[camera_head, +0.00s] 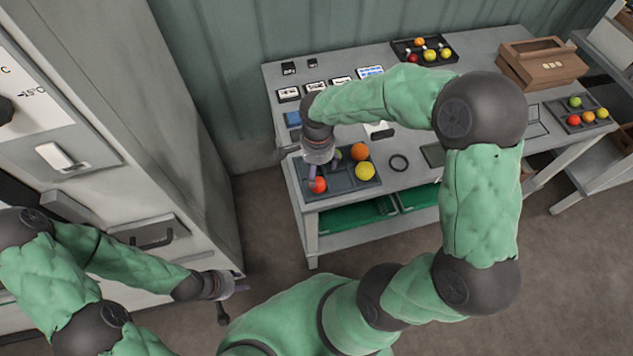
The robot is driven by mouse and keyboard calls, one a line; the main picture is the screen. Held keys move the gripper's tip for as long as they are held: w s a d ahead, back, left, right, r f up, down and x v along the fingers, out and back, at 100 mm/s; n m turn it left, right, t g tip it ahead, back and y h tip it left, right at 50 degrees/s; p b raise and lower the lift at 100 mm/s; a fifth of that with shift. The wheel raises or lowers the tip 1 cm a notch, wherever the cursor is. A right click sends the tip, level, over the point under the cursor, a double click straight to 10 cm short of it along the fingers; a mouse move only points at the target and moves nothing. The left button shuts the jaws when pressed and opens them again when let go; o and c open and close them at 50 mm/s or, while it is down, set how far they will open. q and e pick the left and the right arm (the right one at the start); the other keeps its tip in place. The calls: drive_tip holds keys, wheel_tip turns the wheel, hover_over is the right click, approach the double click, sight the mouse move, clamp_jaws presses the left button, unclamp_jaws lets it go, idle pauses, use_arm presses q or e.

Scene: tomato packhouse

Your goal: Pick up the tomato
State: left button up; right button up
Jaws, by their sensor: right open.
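A dark compartment tray (345,184) lies at the front left corner of the grey table. A red tomato (318,185) sits in its front left part, an orange one (359,152) at the back right, and a yellow one (365,171) at the front right. A greenish one behind my gripper is mostly hidden. My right gripper (313,176) reaches down over the tray's left side, close to the red tomato; its fingers are small and partly overlap it, and I see nothing held. My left gripper (232,297) hangs in front of the cabinet, away from the table; its finger opening is unclear.
Another tray (424,62) with tomatoes stands at the table's back, and one (590,121) at the right. Green crates (350,217) sit below.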

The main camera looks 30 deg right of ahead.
sight(317, 182)
wheel_tip(317, 182, down, 3)
drive_tip(key=shift+w+f+b, duration=0.15)
drive_tip(key=shift+f+b, duration=0.05)
drive_tip(key=shift+b, duration=0.15)
drive_tip(key=shift+f, duration=0.55)
wheel_tip(317, 182, down, 4)
drive_tip(key=shift+a+r+b, duration=0.1)
drive_tip(key=shift+b, duration=0.85)
drive_tip(key=shift+s, duration=0.2)
drive_tip(key=c, duration=0.9)
